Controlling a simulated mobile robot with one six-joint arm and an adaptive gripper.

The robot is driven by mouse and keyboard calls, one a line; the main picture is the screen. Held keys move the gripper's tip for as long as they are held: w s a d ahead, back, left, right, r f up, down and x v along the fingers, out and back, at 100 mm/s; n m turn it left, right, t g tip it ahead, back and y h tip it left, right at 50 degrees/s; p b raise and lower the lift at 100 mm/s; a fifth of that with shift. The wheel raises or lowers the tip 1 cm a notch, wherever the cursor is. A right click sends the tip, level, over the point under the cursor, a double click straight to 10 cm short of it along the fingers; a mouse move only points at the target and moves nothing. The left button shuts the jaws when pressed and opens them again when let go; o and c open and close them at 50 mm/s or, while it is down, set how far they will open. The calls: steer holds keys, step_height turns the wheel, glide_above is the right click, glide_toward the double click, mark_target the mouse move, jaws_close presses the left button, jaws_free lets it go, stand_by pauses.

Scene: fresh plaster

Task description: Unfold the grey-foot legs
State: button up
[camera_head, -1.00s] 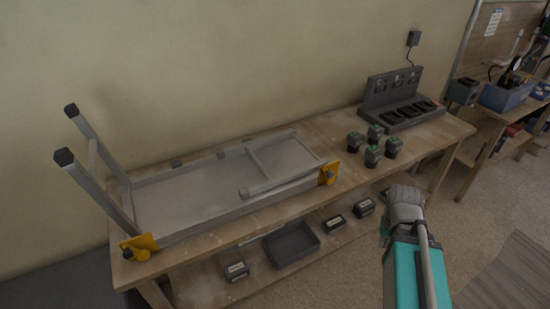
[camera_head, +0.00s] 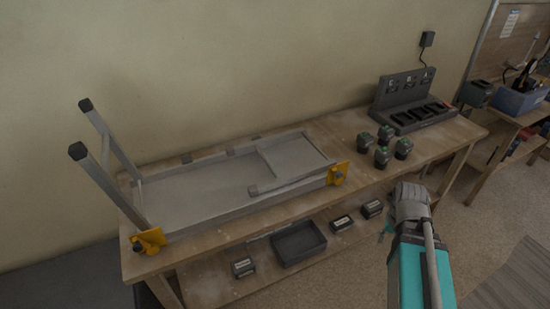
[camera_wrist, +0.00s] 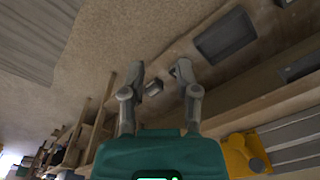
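A grey folding frame (camera_head: 200,193) lies underside up on the wooden bench. At its left end a leg pair (camera_head: 112,185) with black feet stands up, tilted. At its right end the other leg pair (camera_head: 292,183) lies folded flat inside the frame; its foot end looks grey. A yellow hinge bracket (camera_head: 340,174) sits at the right corner, another yellow bracket (camera_head: 148,240) at the left. My gripper (camera_wrist: 158,73) is open and empty in the wrist view, apart from the frame. A yellow bracket (camera_wrist: 238,157) shows there at lower right. My gripper's fingers are hidden in the head view.
Several dark green-topped batteries (camera_head: 382,155) and a charger station (camera_head: 420,115) stand on the bench's right part. The lower shelf holds a black tray (camera_head: 299,243) and small dark boxes (camera_head: 243,266). A wall is behind. Floor (camera_head: 490,215) is open at right.

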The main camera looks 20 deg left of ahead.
steer(key=shift+o, duration=0.5)
steer(key=w+a+r+n+p, duration=0.1)
steer(key=w+a+r+p, duration=0.2)
steer(key=w+a, duration=0.3)
steer(key=shift+a+r+n+t+y, duration=0.3)
steer(key=shift+a+r+n+y, duration=0.1)
steer(key=shift+r, duration=0.1)
steer(key=n+t+y+p, duration=0.1)
steer(key=n+y+p, duration=0.4)
steer(key=p, duration=0.6)
glide_toward(268, 161)
step_height(268, 161, up, 5)
steer(key=n+h, duration=0.1)
steer(key=shift+s+d+f, duration=0.2)
steer(key=shift+d, duration=0.1)
steer(key=shift+f+b, duration=0.2)
steer(key=shift+b, duration=0.2)
steer(key=b+x, duration=1.2)
steer(key=x, duration=0.1)
steer(key=shift+d+f, duration=0.1)
steer(key=shift+f, duration=0.2)
